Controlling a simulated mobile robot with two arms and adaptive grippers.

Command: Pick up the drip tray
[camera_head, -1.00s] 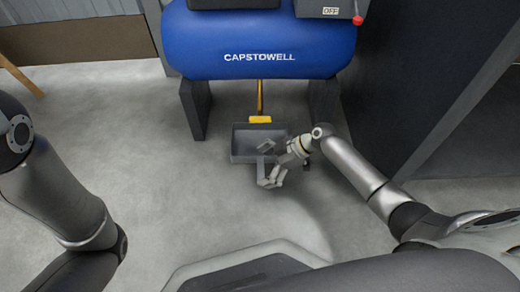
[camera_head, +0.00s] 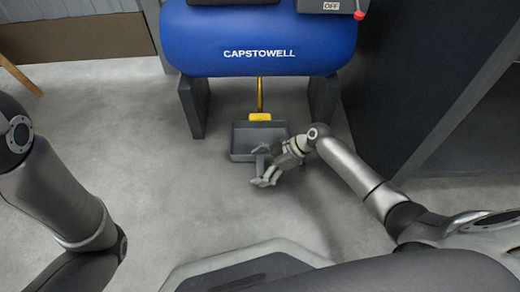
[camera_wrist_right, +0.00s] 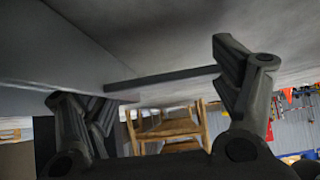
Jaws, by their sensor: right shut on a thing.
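The drip tray (camera_head: 240,157) is a shallow, dark grey, rectangular tray below the blue tank. My right gripper (camera_head: 263,165) is at its front edge, right of the middle, and is shut on the tray's front wall. In the right wrist view, a dark bar-like edge of the tray (camera_wrist_right: 160,77) runs between the two fingers (camera_wrist_right: 165,95). I cannot tell whether the tray touches the floor. My left arm shows at the left of the head view, but its gripper is outside the picture.
The blue tank (camera_head: 260,40) stands on two dark supports (camera_head: 193,105) behind the tray. A yellow fitting (camera_head: 260,116) on a thin pipe is just behind the tray. A dark cabinet wall (camera_head: 400,80) stands at the right. The floor (camera_head: 170,190) left of the tray is clear.

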